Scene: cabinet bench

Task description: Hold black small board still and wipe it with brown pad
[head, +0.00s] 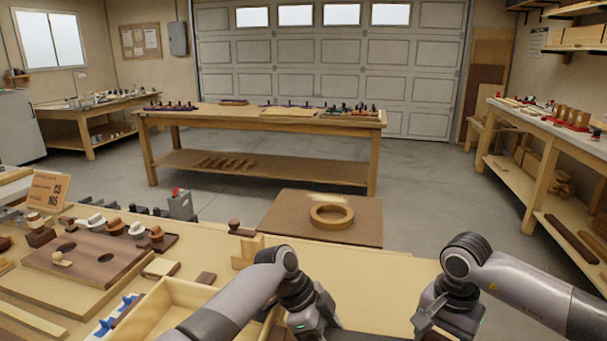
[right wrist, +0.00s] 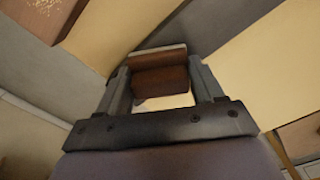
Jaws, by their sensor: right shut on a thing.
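The brown pad (right wrist: 160,78) is a reddish-brown block with a paler edge, seen in the right wrist view between the two fingers of my right gripper (right wrist: 162,88). The right gripper is shut on it. In the head view my right gripper (head: 428,315) is low at the bottom, right of centre, and the pad cannot be made out there. My left gripper (head: 312,325) is at the bottom centre; its fingertips are hidden or cut off. I cannot make out a small black board in either view.
A brown panel with a wooden ring (head: 331,216) lies at the bench's far edge. To the left are an open wooden tray (head: 165,312), a dark board with holes (head: 85,262) and several small tools. The bench top between my arms and to the left of centre has bare patches.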

